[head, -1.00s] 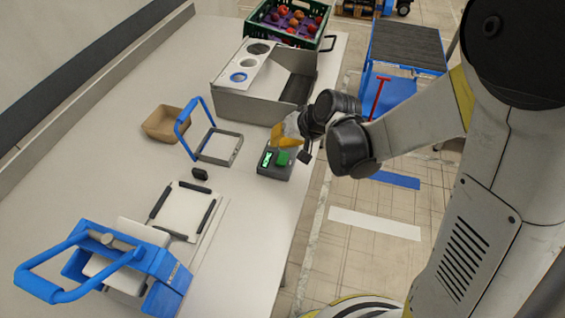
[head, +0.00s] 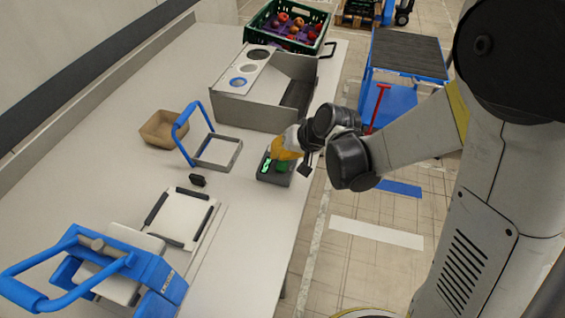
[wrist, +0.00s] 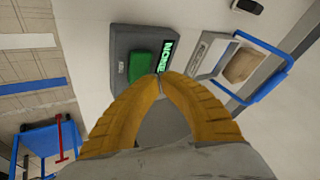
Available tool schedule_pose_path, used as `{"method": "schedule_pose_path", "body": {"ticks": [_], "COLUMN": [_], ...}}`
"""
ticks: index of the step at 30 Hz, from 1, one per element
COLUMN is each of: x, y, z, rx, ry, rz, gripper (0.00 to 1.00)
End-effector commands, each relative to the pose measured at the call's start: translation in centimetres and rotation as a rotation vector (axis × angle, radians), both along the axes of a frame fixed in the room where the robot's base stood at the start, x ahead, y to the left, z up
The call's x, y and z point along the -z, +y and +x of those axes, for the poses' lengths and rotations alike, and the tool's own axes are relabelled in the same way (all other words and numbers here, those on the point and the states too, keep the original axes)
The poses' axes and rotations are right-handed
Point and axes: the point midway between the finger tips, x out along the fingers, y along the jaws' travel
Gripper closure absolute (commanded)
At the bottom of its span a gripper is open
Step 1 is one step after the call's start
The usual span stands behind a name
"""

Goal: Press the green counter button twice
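The counter is a small dark grey box (head: 264,176) near the table's right edge. It has a green button (head: 282,167) and a lit green display (head: 266,165). In the wrist view the green button (wrist: 142,66) sits beside the display (wrist: 168,58), which seems to read "NONE". My gripper (head: 280,157) has yellow fingers and hangs just over the counter. In the wrist view its fingertips (wrist: 160,76) meet with nothing between them, at the button's near corner. I cannot tell whether they touch it.
A grey frame with a blue handle (head: 218,152) stands left of the counter, with a cardboard tray (head: 160,128) behind it. A grey metal bin (head: 250,112) is further back. A blue cart (head: 405,95) stands off the table. Bare table lies in front of the counter.

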Motion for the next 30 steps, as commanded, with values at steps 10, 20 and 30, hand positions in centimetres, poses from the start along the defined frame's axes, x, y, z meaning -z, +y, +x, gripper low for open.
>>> {"method": "schedule_pose_path", "body": {"ticks": [10, 20, 30], "x": [0.00, 0.04, 0.95], "y": [0.00, 0.00, 0.00], "z": [0.00, 0.00, 0.01], "rx": [0.000, 0.000, 0.000], "ry": [0.000, 0.000, 0.000], "rz": [0.000, 0.000, 0.000], "gripper": [1.00, 1.00, 1.00]}}
